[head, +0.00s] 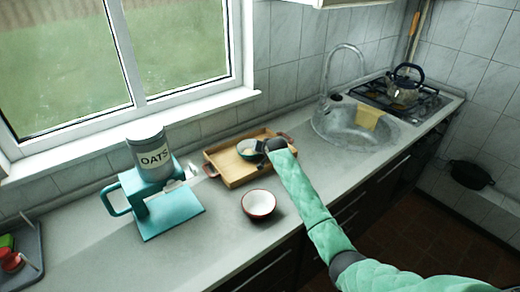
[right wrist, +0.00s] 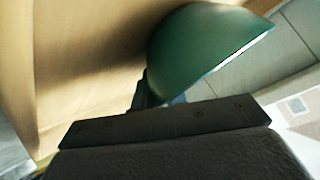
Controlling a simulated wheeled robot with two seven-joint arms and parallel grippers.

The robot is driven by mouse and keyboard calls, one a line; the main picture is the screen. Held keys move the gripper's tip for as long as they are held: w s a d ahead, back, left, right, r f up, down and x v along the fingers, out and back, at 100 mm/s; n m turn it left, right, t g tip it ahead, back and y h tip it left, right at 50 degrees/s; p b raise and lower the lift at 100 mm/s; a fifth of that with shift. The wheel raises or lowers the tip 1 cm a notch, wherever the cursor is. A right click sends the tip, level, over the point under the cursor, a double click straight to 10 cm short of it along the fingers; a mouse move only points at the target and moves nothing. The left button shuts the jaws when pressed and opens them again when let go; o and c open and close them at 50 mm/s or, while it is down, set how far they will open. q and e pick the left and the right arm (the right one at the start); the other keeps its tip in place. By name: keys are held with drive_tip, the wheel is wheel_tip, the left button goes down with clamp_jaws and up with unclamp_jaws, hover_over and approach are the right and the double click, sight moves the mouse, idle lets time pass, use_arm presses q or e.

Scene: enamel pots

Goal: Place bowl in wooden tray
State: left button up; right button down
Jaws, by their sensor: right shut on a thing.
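A wooden tray (head: 232,172) with dark handles lies on the counter below the window. A small bowl (head: 247,149), green outside and pale inside, is at the tray's far middle, held by my right gripper (head: 262,149). In the right wrist view the green bowl (right wrist: 200,50) shows tilted against the jaws, above the tray's wooden surface (right wrist: 80,60). I cannot tell whether the bowl touches the tray floor. A second bowl (head: 259,204), white inside with a reddish-brown outside, stands upright on the counter in front of the tray. My left gripper is not in view.
A teal oats dispenser (head: 168,213) with a grey OATS container (head: 149,155) stands left of the tray. A sink (head: 350,128) with a yellow cloth (head: 369,117) and a stove with a kettle (head: 404,88) are to the right. A dark rack (head: 30,262) is at the far left.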

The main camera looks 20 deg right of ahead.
drive_tip(key=c, duration=1.4)
unclamp_jaws()
drive_tip(key=shift+s+d+r, duration=0.1)
drive_tip(key=shift+s+r, duration=0.2)
drive_tip(key=shift+s, duration=0.25)
drive_tip(key=b+v, duration=0.3)
drive_tip(key=v, duration=0.6)
drive_tip(key=shift+r, duration=0.15)
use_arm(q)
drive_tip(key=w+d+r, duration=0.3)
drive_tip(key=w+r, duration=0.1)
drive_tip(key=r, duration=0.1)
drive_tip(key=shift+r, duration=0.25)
use_arm(e)
drive_tip(key=shift+v, duration=0.8)
